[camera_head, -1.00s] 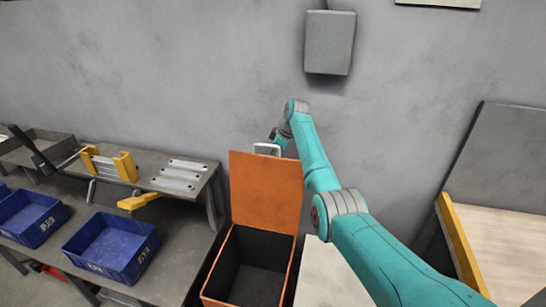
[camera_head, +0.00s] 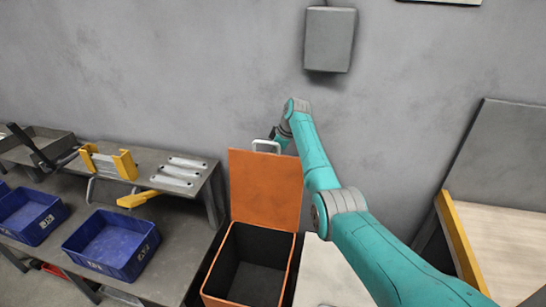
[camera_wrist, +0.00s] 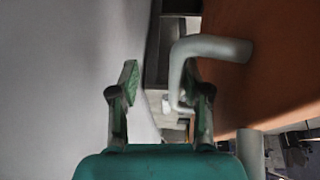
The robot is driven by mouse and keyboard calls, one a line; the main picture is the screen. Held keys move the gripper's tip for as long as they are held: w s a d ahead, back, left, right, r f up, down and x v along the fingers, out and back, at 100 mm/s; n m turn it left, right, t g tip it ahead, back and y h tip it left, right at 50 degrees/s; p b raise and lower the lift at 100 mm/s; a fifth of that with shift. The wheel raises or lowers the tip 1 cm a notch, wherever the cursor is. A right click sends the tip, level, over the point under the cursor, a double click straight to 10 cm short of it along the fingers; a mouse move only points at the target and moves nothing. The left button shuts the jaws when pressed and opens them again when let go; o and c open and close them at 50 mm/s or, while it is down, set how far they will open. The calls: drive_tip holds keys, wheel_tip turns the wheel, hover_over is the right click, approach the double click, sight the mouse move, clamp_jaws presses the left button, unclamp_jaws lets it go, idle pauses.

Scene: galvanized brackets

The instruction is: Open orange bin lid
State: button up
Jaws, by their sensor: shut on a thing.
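The orange bin (camera_head: 209,287) stands on the floor with its orange lid (camera_head: 265,188) raised upright at the back. Its dark interior is visible and looks empty. A pale grey handle (camera_head: 266,143) sticks up at the lid's top edge. My gripper (camera_head: 279,136) is at the handle, partly hidden behind my arm. In the wrist view, the bent handle (camera_wrist: 207,47) comes from the lid (camera_wrist: 275,60) on the right and runs down between the fingers of my gripper (camera_wrist: 160,88), close by the right finger. The gripper is shut on the handle.
A grey workbench (camera_head: 160,215) with blue crates (camera_head: 112,243) and yellow-grey fixtures (camera_head: 108,162) stands left of the bin. A pale-topped table (camera_head: 500,235) with a yellow edge is at right. The grey wall (camera_head: 200,70) is close behind the lid and bears a grey box (camera_head: 330,40).

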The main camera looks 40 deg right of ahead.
drive_tip(key=shift+w+r, duration=0.1)
drive_tip(key=shift+r, duration=0.15)
drive_tip(key=v, duration=1.1)
drive_tip(key=shift+s+r, duration=0.25)
drive_tip(key=shift+d, duration=0.1)
